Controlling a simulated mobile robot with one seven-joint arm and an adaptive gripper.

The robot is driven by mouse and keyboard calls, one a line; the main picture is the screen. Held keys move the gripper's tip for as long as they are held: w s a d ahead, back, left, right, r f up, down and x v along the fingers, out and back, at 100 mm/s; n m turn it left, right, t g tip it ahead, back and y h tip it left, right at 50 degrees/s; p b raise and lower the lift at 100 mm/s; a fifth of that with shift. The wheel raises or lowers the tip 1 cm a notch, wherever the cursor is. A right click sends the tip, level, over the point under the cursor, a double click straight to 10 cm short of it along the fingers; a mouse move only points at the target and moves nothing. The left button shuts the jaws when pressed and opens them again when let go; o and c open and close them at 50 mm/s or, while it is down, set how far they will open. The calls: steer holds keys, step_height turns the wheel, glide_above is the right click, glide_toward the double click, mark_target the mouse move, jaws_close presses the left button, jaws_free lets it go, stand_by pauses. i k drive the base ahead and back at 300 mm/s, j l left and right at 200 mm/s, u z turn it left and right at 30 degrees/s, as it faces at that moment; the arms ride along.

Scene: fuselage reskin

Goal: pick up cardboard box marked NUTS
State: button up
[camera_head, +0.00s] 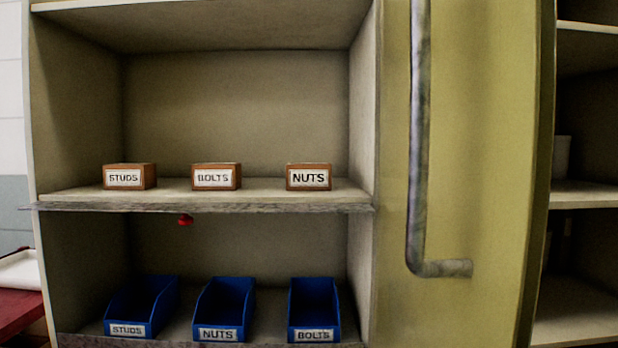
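The cardboard box marked NUTS (309,177) is small and brown with a white label. It stands upright at the right end of the upper shelf (255,199), near the shelf's front edge. The box marked BOLTS (217,177) stands to its left, and the box marked STUDS (129,177) stands farther left. The three boxes are apart from each other. My gripper is not in view.
Blue bins marked STUDS (140,308), NUTS (223,310) and BOLTS (314,310) stand on the lower shelf. A small red object (185,220) shows under the upper shelf edge. A yellow door (475,150) with a long metal handle (416,150) stands right of the shelves.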

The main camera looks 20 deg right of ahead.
mark_target(299, 176)
steer(key=i+j, duration=0.15)
steer(key=j, duration=0.15)
steer(key=i+j, duration=0.25)
steer(key=j, duration=0.3)
steer(key=j+z, duration=0.15)
steer(key=z, duration=0.25)
steer(key=i+j+z, duration=0.1)
steer(key=z, duration=0.25)
steer(key=j+z, duration=0.2)
steer(key=z, duration=1.2)
